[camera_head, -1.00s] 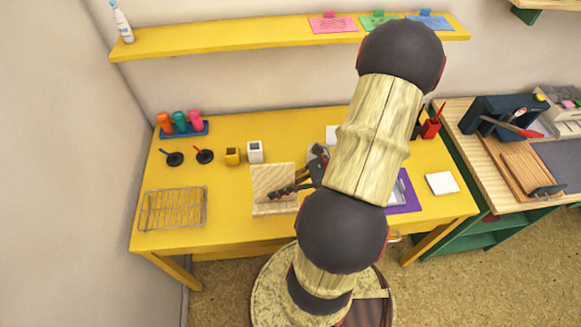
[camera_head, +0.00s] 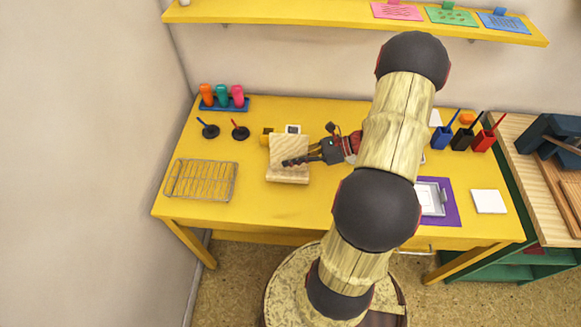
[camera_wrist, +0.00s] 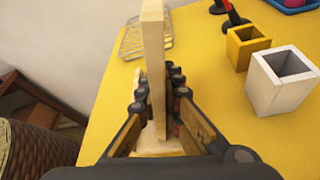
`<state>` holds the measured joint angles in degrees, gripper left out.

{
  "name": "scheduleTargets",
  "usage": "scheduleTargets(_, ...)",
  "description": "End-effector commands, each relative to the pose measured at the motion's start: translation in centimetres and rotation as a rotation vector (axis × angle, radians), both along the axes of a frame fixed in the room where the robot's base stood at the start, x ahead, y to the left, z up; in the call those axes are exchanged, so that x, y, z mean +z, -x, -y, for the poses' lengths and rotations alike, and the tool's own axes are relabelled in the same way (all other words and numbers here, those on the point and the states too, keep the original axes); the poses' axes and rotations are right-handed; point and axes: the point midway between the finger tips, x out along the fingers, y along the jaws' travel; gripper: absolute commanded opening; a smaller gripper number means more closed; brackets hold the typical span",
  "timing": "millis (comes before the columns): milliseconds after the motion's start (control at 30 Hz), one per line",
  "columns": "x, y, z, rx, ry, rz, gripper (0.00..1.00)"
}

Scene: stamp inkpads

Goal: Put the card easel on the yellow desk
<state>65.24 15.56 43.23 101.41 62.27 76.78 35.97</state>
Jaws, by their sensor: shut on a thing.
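The card easel (camera_head: 290,149) is a pale wooden board with a ledge at its foot. It stands upright over the front middle of the yellow desk (camera_head: 300,215). My gripper (camera_head: 300,162) reaches it from the right and is shut on its board. In the wrist view my gripper's fingers (camera_wrist: 160,95) sit on both sides of the easel's upright board (camera_wrist: 153,65). I cannot tell whether the easel's base touches the desk.
A wire rack (camera_head: 200,180) lies to the left. Two round black-based stampers (camera_head: 240,132) stand behind it. A yellow cup (camera_wrist: 246,45) and a white cup (camera_wrist: 283,80) stand close behind the easel. A purple mat (camera_head: 446,212) lies to the right. The desk's front left is clear.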

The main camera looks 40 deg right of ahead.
Motion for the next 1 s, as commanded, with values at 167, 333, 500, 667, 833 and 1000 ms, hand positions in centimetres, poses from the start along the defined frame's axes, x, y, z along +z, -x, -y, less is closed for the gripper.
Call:
scheduleTargets(167,-2.9,-0.2,0.0,0.001,-0.002,0.0,0.0)
scheduleTargets(333,-3.5,-0.2,0.1,0.001,0.0,0.0,0.0)
scheduleTargets(500,-3.4,-0.2,0.1,0.001,0.0,0.0,0.0)
scheduleTargets(667,-3.7,-0.2,0.1,0.001,0.0,0.0,0.09)
scheduleTargets(833,-3.7,-0.2,0.1,0.001,0.0,0.0,0.18)
scheduleTargets(1000,-3.7,-0.2,0.1,0.001,0.0,0.0,0.25)
